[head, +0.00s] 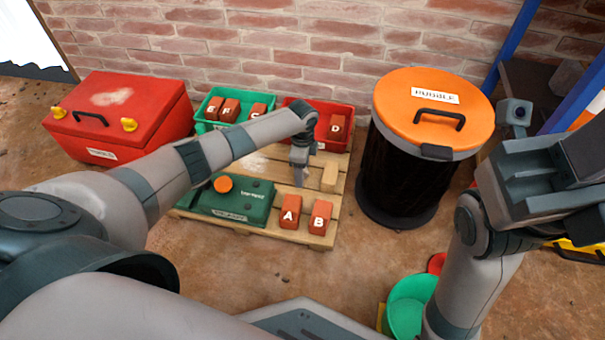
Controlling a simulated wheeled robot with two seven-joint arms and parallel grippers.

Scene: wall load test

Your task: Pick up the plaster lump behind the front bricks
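A pale tan block (329,177), which I take to be the plaster lump, stands on the wooden pallet (262,228) behind the front bricks. The front bricks are orange-red, lettered A (290,212) and B (320,217), side by side at the pallet's front right. My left gripper (299,178) points down just left of the tan block, behind brick A. It looks apart from the block, and its finger gap is not clear.
A green case (255,203) with an orange knob lies left of brick A. Behind are a green tray (212,103) and a red tray (345,111) holding lettered bricks. A red toolbox (140,120) stands left, an orange-lidded black bin (400,175) right. A brick wall closes the back.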

